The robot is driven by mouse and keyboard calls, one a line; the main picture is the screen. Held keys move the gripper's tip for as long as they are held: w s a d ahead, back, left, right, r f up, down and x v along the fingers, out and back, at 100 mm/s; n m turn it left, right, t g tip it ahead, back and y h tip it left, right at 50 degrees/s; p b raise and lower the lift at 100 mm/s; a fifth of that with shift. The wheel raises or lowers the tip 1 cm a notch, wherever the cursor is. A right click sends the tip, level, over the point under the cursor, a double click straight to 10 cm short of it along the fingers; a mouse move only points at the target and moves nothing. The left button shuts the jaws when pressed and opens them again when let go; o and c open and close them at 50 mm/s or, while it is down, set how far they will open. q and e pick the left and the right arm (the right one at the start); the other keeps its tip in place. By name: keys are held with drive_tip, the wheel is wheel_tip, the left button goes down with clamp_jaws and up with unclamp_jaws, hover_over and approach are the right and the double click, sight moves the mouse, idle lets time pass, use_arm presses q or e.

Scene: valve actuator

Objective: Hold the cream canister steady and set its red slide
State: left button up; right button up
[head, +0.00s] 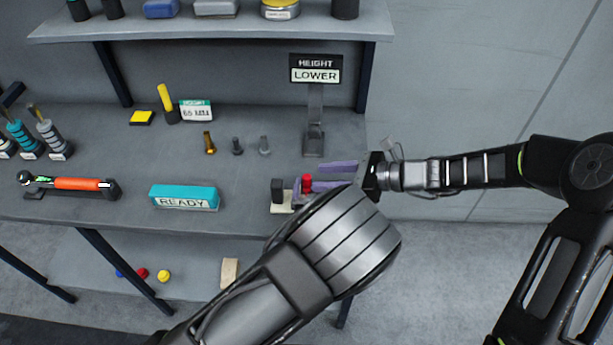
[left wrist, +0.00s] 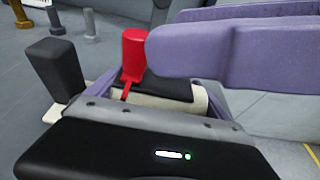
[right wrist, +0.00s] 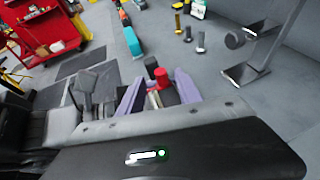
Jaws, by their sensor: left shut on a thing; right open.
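The cream canister (left wrist: 150,108) lies between the purple fingers of my left gripper (left wrist: 155,82), which is shut on it. A small cream part of it (head: 283,208) shows in the head view beside a dark block (head: 278,190); my left forearm hides most of the rest. The red slide (left wrist: 132,55) stands up from the canister's dark top and also shows in the head view (head: 307,184). My right gripper (right wrist: 158,82) is open, its fingers reaching along both sides of the red slide in the right wrist view. One large purple finger crosses close beside the slide in the left wrist view.
A sign reading HEIGHT LOWER (head: 315,75) stands behind on the bench (head: 245,165). A teal READY block (head: 184,197), several small bolts and an orange-handled tool (head: 75,184) lie to the left. A shelf (head: 210,27) runs above the bench. Bare bench lies between READY and the canister.

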sight(306, 177)
drive_tip(key=x, duration=0.5)
drive_tip(key=shift+a+f, duration=0.15)
drive_tip(key=shift+a, duration=0.05)
clamp_jaws()
idle(1.2)
